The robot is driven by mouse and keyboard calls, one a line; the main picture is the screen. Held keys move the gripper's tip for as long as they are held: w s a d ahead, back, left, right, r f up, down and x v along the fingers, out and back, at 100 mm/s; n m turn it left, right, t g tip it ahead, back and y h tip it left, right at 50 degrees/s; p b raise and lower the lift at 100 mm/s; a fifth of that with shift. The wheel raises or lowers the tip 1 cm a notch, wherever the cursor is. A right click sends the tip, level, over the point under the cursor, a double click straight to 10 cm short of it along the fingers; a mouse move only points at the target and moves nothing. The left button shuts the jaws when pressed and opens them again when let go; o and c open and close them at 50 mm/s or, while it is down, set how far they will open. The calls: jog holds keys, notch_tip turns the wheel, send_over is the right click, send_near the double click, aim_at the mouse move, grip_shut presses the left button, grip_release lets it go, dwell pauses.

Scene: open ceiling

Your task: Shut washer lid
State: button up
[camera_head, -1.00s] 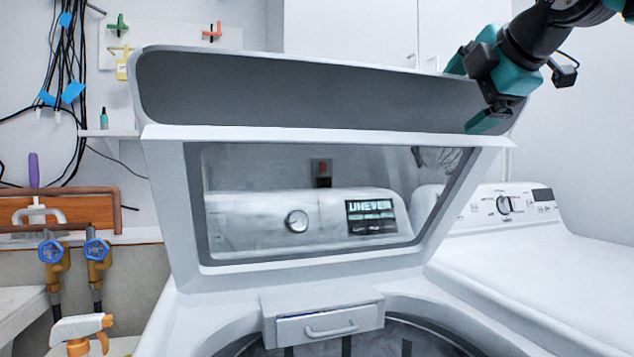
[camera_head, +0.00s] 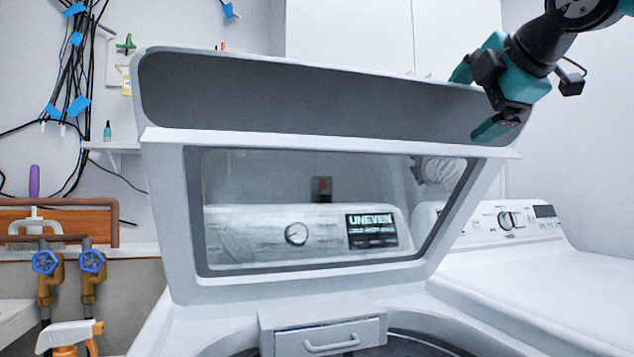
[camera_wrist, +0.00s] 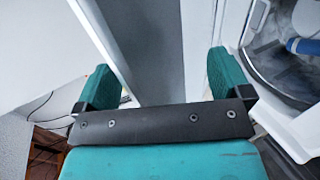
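The washer lid (camera_head: 300,95) is raised and tilted, with a grey inner panel and a large window. The white washer (camera_head: 185,325) is below it, its opening partly visible. My gripper (camera_head: 478,100) is at the lid's upper right edge. One teal finger is in front of the grey panel and the other is behind the top edge. In the wrist view my gripper (camera_wrist: 161,62) has its fingers wide apart, with the lid's edge (camera_wrist: 150,50) between them. Whether either finger touches the lid is unclear.
A small drawer with a handle (camera_head: 331,342) is at the washer's front. A second white machine (camera_head: 560,275) stands at the right. At the left are blue-handled valves (camera_head: 46,263), a spray bottle (camera_head: 70,336) and a shelf (camera_head: 112,147). White cabinets (camera_head: 350,35) are behind.

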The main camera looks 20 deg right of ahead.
jog(key=s+f+t+b, duration=0.1)
jog(key=s+f+b, duration=0.3)
jog(key=b, duration=0.5)
jog(key=shift+s+f+t+b, duration=0.3)
jog(key=shift+f, duration=0.05)
jog(key=shift+o, duration=0.4)
